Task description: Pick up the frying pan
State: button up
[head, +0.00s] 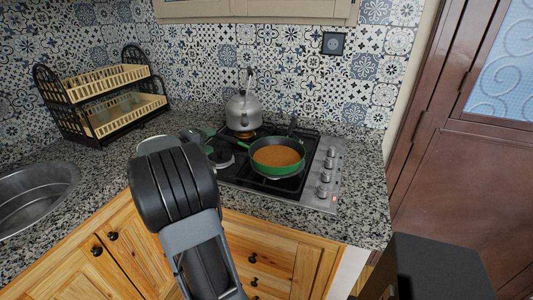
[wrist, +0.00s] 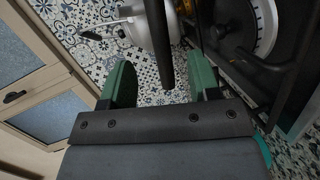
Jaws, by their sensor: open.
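The frying pan (head: 277,157) is green outside and stands on the hob, with an orange-brown filling or inner surface. In the head view my arm stands left of the pan and largely hides my gripper. In the wrist view my gripper (wrist: 160,64) is open, its two green fingers apart. A dark rod (wrist: 167,70) shows in the gap between them, not visibly clamped. It looks like a handle, but I cannot tell whether it is the pan's or how near it is.
A metal kettle (head: 243,108) stands behind the pan, and shows in the wrist view (wrist: 133,22). The hob (head: 323,180) has knobs along its right side. A two-tier dish rack (head: 104,95) and a sink (head: 38,190) are at the left. The counter right of the hob is clear.

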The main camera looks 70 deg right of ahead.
aim_at(218, 137)
jog(key=shift+p+x, duration=0.65)
jog(key=shift+x, duration=2.55)
jog(key=shift+w, duration=0.1)
grip_shut()
jog(key=shift+r, duration=0.1)
